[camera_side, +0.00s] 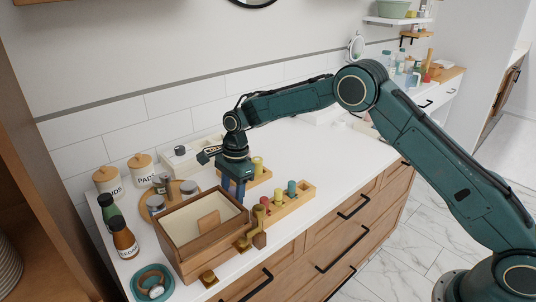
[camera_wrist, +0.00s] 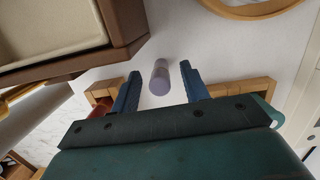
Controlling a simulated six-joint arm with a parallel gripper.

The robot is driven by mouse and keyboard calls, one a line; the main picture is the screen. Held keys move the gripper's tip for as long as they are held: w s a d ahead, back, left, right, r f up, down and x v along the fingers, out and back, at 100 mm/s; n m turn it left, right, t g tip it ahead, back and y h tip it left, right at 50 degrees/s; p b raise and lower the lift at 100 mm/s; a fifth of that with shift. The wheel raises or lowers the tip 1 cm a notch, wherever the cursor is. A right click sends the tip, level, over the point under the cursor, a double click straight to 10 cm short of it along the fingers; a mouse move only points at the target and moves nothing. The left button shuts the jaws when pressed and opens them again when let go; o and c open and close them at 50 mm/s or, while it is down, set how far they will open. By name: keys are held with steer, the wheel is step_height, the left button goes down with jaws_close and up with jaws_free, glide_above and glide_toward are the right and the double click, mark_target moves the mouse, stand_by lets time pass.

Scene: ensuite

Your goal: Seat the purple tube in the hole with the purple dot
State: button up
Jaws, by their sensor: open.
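The purple tube (camera_wrist: 159,77) shows in the wrist view against the white counter, in the gap between my two blue fingers; I cannot tell whether it stands or lies. My gripper (camera_wrist: 160,72) is open, one finger on each side of the tube, with no clear contact. In the side view my gripper (camera_side: 233,190) points down just behind the wooden box, and the purple tube is hidden there. A wooden rack (camera_side: 305,193) holds a red, a yellowish and a teal tube. Another wooden block (camera_side: 262,177) behind it holds a yellow tube. No purple dot can be made out.
The open wooden box (camera_side: 187,258) stands close in front of my gripper. Jars and bottles (camera_side: 124,240) and a round tray (camera_side: 182,188) stand left. A white box (camera_side: 182,163) is behind. A small wooden stand (camera_side: 259,240) is at the front edge. The counter to the right is clear.

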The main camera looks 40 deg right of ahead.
mark_target(232, 188)
stand_by(0.3)
jaws_close()
steer(key=shift+r, duration=5.05)
